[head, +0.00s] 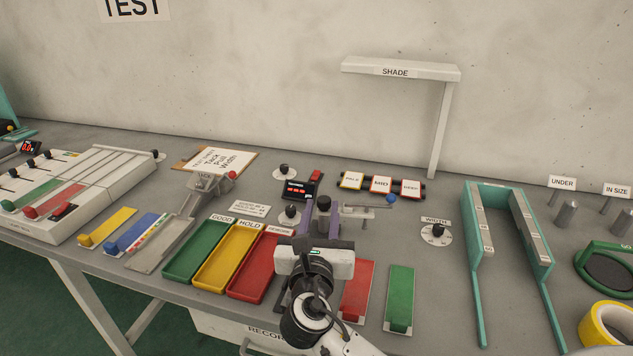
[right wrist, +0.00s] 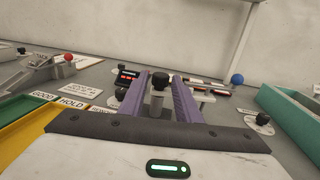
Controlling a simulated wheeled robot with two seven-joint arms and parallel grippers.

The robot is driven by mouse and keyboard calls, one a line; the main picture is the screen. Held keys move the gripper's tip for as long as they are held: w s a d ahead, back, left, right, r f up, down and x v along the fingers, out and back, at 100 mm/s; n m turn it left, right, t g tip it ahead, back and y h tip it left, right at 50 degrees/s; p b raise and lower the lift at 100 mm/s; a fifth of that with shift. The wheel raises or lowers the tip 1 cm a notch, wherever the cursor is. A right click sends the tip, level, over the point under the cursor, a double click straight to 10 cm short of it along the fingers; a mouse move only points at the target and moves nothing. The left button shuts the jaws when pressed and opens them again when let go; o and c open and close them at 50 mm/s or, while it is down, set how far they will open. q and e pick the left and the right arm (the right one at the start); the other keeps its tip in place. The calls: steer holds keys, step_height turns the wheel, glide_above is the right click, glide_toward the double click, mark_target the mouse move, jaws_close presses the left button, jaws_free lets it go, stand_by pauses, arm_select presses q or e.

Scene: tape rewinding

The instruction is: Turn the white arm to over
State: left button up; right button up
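A pale, whitish flat arm (head: 368,211) lies just right of my right gripper in the head view. Part of it shows behind the right finger in the right wrist view (right wrist: 207,98). A black-topped grey post (right wrist: 159,92) stands between my right gripper's purple fingers, and its black top also shows in the head view (head: 323,203). My right gripper (head: 320,218) is open, with its fingers on either side of the post. I cannot tell whether they touch it. The arm's join to the post and any "over" mark are hidden. My left gripper is out of view.
A blue ball knob (head: 391,198) stands by the arm's right end. A width dial (head: 437,233) and teal frame (head: 482,298) lie further right. Green (head: 192,258), yellow (head: 222,263) and red (head: 250,273) trays lie left. The shade post (head: 440,130) stands behind.

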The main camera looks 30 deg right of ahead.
mark_target(325, 196)
steer(key=x, duration=0.8)
steer(key=shift+d, duration=0.15)
jaws_close()
